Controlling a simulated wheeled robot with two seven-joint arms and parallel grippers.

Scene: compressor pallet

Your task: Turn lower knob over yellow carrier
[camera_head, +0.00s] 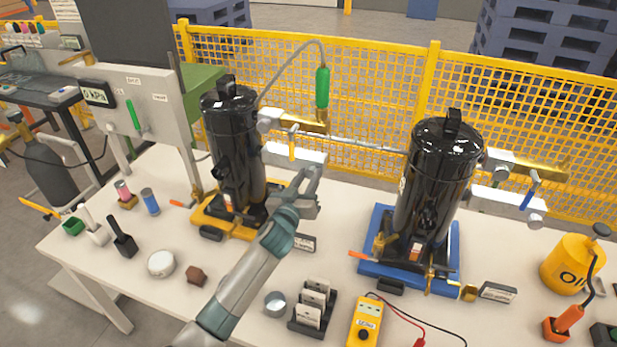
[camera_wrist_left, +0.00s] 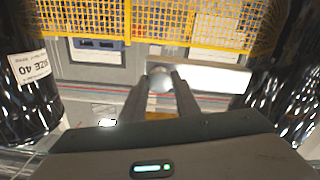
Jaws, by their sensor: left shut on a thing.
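The yellow carrier (camera_head: 243,231) stands on the table at the left and bears a tall black cylinder (camera_head: 233,140). A white bar (camera_head: 283,152) sticks out to the right of this cylinder, below a brass fitting (camera_head: 306,124). My left gripper (camera_head: 308,180) is at the outer end of the white bar, to the right of the cylinder. In the left wrist view my two fingers (camera_wrist_left: 162,92) are shut on the round, pale lower knob (camera_wrist_left: 160,82), beside the white bar (camera_wrist_left: 217,79). The head view hides the knob behind the gripper. My right gripper is out of view.
A blue carrier (camera_head: 453,256) with a second black cylinder (camera_head: 436,175) stands to the right. A hose with a green handle (camera_head: 322,88) hangs above my gripper. A card rack (camera_head: 313,307) and small round tin (camera_head: 276,304) lie in front. A yellow fence (camera_head: 385,85) is behind.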

